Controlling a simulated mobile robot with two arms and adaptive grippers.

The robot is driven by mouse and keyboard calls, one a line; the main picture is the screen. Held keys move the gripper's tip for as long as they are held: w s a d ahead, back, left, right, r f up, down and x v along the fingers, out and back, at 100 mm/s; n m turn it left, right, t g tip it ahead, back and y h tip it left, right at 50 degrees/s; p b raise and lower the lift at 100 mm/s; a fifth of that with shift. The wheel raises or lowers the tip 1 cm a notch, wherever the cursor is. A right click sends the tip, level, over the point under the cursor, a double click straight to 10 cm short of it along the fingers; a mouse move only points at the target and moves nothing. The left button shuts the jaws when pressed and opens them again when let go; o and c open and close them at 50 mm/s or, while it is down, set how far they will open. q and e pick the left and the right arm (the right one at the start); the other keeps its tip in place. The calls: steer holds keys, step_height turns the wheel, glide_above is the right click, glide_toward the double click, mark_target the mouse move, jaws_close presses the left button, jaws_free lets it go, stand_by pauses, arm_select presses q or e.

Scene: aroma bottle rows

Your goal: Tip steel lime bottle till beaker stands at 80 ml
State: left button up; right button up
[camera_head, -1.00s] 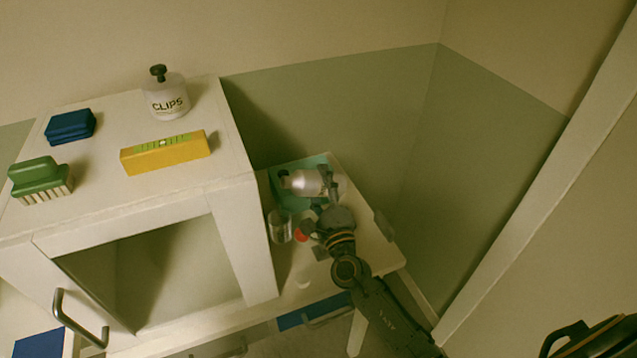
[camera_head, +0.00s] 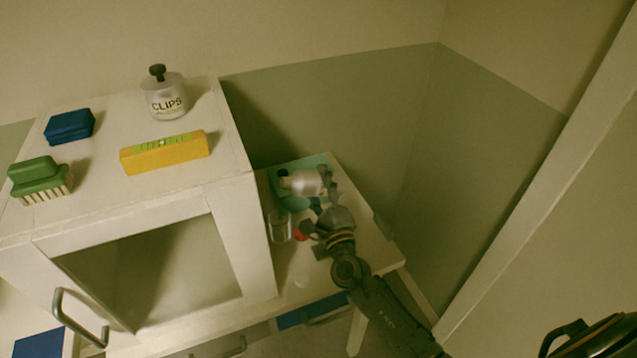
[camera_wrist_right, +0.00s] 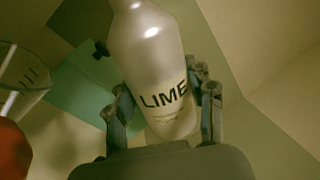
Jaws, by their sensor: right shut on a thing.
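The steel lime bottle (camera_head: 307,182) is pale and metallic, with LIME on its label in the right wrist view (camera_wrist_right: 160,80). My right gripper (camera_head: 326,198) is shut on it, with fingers on both sides of its lower body (camera_wrist_right: 165,112). In the head view the bottle is strongly tilted, its neck end to the left. The clear beaker (camera_head: 280,228) stands on the low table, below and left of the bottle in the picture. Part of it, with dark marks, shows at the left of the right wrist view (camera_wrist_right: 22,78). I cannot read its liquid level. My left gripper is out of view.
A green mat (camera_head: 310,162) lies on the low table (camera_head: 372,248). A red object (camera_head: 300,235) is close beside the beaker. The white cabinet (camera_head: 240,235) stands left of the beaker, bearing a clips jar, yellow level, blue cloth and green brush. The wall is behind.

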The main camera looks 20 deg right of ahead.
steer(key=shift+d+f+n, duration=0.1)
steer(key=shift+f+n, duration=0.3)
steer(key=shift+f, duration=0.05)
stand_by(1.1)
steer(key=shift+a+r+n+y+p, duration=0.25)
steer(key=shift+r+n+y+p, duration=0.25)
steer(key=shift+r+n+p, duration=0.4)
stand_by(3.3)
steer(key=shift+f+n, duration=0.3)
stand_by(0.9)
steer(key=m+h, duration=0.1)
steer(key=m, duration=0.2)
steer(key=shift+d+m, duration=0.15)
steer(key=shift+m, duration=0.15)
